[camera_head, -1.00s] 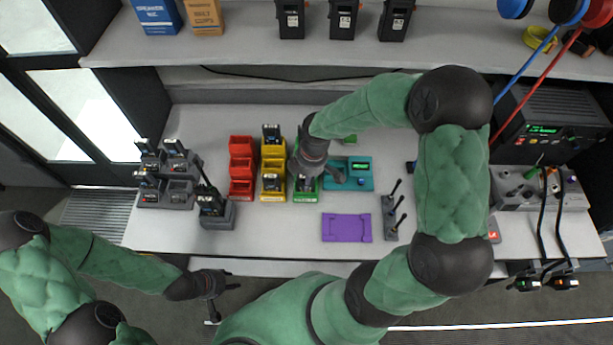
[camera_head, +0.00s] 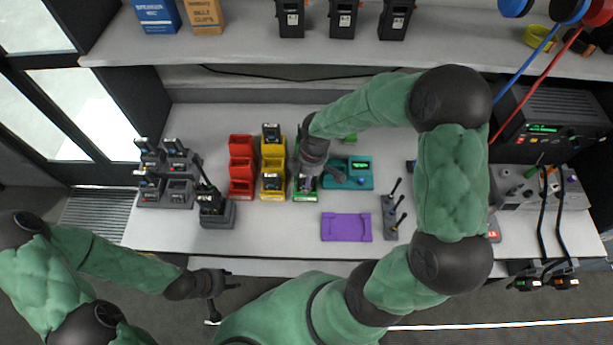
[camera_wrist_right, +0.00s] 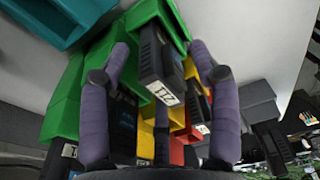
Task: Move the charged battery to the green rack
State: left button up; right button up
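The green rack (camera_head: 308,196) stands on the table, right of the yellow rack (camera_head: 273,150), partly hidden under my right arm. My right gripper (camera_head: 316,178) is over it, pointing down. In the right wrist view its two fingers (camera_wrist_right: 162,75) are spread apart. A dark battery (camera_wrist_right: 160,68) with a white numbered label sits between them in the green rack (camera_wrist_right: 98,50), with visible gaps on both sides. Another dark battery (camera_wrist_right: 122,125) shows lower, near the left finger. Which one is charged I cannot tell. My left gripper (camera_head: 228,295) is open and empty, in front of the table.
The red rack (camera_head: 242,170) looks empty; the yellow one holds dark batteries. Radios stand in chargers (camera_head: 165,190) at left. A teal device (camera_head: 348,174), a purple tray (camera_head: 346,227) and a grey antenna stand (camera_head: 390,225) lie right of the racks. A shelf overhangs behind.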

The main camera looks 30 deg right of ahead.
jog(key=shift+r, duration=0.1)
notch_tip(320, 180, up, 12)
jog(key=d, duration=0.1)
jog(key=shift+s, duration=0.35)
jog(key=shift+d, duration=0.1)
dwell(0.4)
